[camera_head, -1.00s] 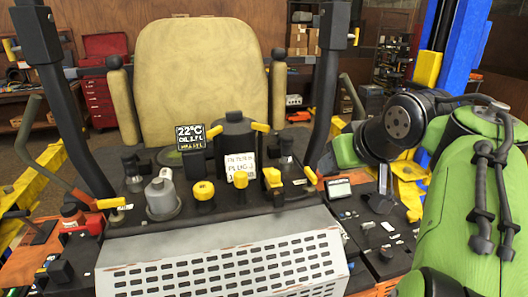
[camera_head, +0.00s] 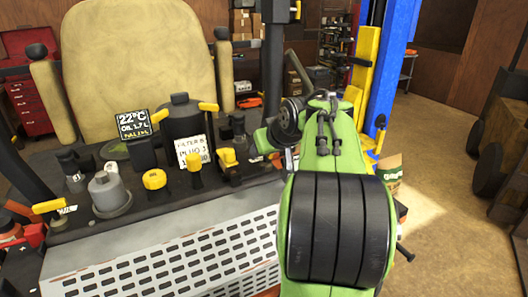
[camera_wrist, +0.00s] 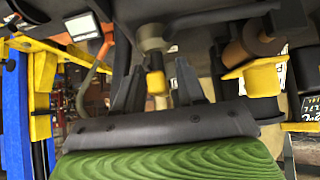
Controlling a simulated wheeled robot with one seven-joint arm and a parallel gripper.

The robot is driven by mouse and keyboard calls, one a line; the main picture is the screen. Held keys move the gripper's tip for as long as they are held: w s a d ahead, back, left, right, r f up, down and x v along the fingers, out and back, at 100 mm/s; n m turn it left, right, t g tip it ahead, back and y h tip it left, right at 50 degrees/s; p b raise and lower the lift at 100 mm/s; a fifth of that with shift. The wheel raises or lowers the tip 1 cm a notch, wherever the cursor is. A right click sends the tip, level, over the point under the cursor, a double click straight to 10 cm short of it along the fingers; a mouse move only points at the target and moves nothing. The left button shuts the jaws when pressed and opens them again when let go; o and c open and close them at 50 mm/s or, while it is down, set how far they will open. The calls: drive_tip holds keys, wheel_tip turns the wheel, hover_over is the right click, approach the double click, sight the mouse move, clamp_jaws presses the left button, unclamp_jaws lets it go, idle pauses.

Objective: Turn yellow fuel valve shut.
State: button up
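In the wrist view, a small yellow handle (camera_wrist: 156,83) on a grey stem (camera_wrist: 150,40) shows between the two dark fingers of my gripper (camera_wrist: 158,68). It looks like the fuel valve, but I see no label. The fingers are apart, with visible gaps on both sides of the handle; I cannot tell how deep it lies between them. A larger yellow fitting (camera_wrist: 262,80) lies to the right of my gripper. In the head view, my arm hides most of the gripper and the small handle. A yellow fitting (camera_head: 228,159) stands left of my wrist.
The perforated grey panel (camera_head: 170,265) lies in front. A blue lift post (camera_head: 393,50) rises behind. Open floor (camera_head: 450,200) lies to the right.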

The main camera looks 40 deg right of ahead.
drive_tip(key=shift+w+a, duration=0.1)
drive_tip(key=shift+w, duration=0.1)
drive_tip(key=shift+s, duration=0.1)
clamp_jaws()
